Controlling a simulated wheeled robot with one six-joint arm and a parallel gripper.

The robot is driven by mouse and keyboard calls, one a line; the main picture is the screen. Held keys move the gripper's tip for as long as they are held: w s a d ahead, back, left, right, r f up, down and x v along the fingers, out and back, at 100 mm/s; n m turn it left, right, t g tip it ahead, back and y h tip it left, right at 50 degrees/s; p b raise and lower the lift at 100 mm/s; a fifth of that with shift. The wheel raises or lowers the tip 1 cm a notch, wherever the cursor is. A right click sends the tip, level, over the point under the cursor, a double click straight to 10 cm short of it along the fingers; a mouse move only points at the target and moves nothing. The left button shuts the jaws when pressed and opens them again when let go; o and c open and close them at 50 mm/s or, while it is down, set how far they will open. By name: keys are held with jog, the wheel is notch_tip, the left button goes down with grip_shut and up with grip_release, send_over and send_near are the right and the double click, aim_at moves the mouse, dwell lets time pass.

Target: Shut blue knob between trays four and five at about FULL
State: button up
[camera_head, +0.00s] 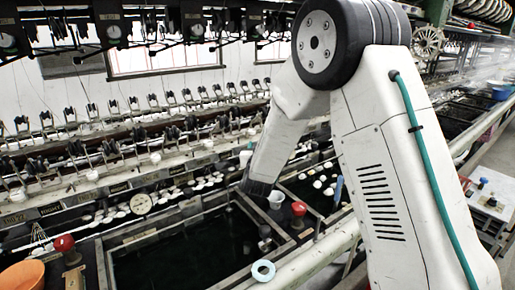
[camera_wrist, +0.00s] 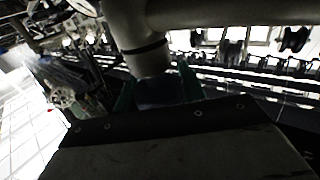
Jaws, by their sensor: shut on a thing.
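My gripper (camera_head: 257,187) reaches down at the back corner between a large dark water tray (camera_head: 108,262) and the tray to its right (camera_head: 287,186). In the wrist view its greenish fingers (camera_wrist: 160,84) are closed on a dark, shaded block, which appears to be the blue knob (camera_wrist: 162,94). Its colour is hard to make out. In the head view my arm and gripper hide the knob, and its setting and any FULL mark cannot be read.
A white cup (camera_head: 276,200) stands just right of my gripper. Red knobs (camera_head: 298,209) (camera_head: 64,243) sit on the tray edges. A blue upright handle (camera_head: 338,191) is farther right.

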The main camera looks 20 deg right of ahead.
jog(key=shift+d+m+g+h, duration=0.15)
jog(key=shift+m+g+h, duration=0.45)
jog(key=shift+m+h, duration=0.5)
jog(key=shift+h, duration=0.3)
jog(key=o, duration=1)
jog(key=shift+c, duration=0.2)
jog(key=shift+s, duration=0.1)
jog(key=v, duration=0.7)
jog(key=shift+s, duration=0.35)
